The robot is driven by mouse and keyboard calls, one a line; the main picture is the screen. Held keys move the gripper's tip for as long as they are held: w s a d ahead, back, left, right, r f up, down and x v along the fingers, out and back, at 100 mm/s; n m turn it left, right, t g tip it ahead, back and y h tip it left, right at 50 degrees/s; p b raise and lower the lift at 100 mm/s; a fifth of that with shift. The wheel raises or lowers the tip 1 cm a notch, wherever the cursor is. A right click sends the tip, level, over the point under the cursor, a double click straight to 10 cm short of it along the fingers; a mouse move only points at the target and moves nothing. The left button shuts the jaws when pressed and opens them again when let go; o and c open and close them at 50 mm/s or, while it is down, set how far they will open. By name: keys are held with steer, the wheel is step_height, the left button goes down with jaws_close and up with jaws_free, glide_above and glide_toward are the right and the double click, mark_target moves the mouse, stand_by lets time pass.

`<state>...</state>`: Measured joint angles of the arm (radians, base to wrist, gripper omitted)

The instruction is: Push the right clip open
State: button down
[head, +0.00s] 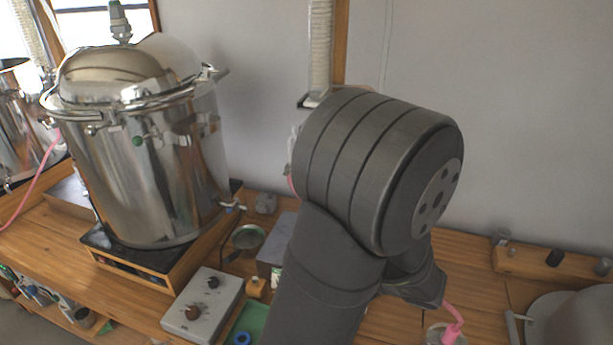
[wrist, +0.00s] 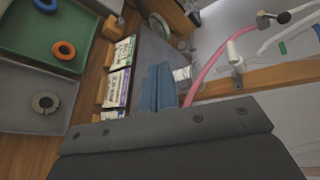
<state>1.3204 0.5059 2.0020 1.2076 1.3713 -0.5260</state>
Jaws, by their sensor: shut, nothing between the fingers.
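The steel distiller pot (head: 150,160) with its domed lid stands at the left in the head view. A metal clip (head: 212,73) sticks out at the right of its lid rim; I cannot tell surely whether it is open or shut. The pot does not show clearly in the wrist view. My gripper is hidden behind my arm in the head view. In the wrist view my gripper (wrist: 158,75) shows as two blue-grey fingers close together, shut and empty. It is well apart from the clip, over the bench area to the right of the pot.
A control box (head: 203,303) with knobs stands on the wooden bench before the pot. A green tray (wrist: 60,28) and a grey tray (wrist: 25,85) hold rings. A pink hose (wrist: 215,62) and a wooden rail (wrist: 260,78) lie near my fingers.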

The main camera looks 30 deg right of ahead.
steer(key=w+d+r+t+h, duration=0.1)
steer(key=w+d+r+t, duration=0.3)
steer(key=r+t, duration=0.3)
step_height(320, 180, up, 3)
steer(key=shift+w+d+f+n+h, duration=0.1)
steer(key=shift+w+d+n+h, duration=0.05)
steer(key=shift+d+n+h, duration=0.2)
steer(key=shift+w, duration=0.1)
steer(key=x, duration=1.4)
steer(key=shift+a+r+n+g, duration=0.1)
steer(key=shift+r+n+g, duration=0.3)
steer(key=shift+r, duration=0.1)
steer(key=shift+w+a+r+n+g, duration=0.1)
steer(key=shift+a+r+n+g, duration=0.05)
steer(key=shift+r+n+g, duration=0.25)
steer(key=shift+w+a+r+n+g, duration=0.15)
steer(key=shift+r+g, duration=0.15)
steer(key=shift+g, duration=0.2)
steer(key=w+a+r+n+g+h, duration=0.2)
steer(key=w+a+n+g+h, duration=0.2)
steer(key=g, duration=0.5)
steer(key=shift+r+n+h, duration=0.2)
steer(key=shift+n+h, duration=0.1)
steer(key=shift+h, duration=0.45)
steer(key=shift+w+a+r, duration=0.1)
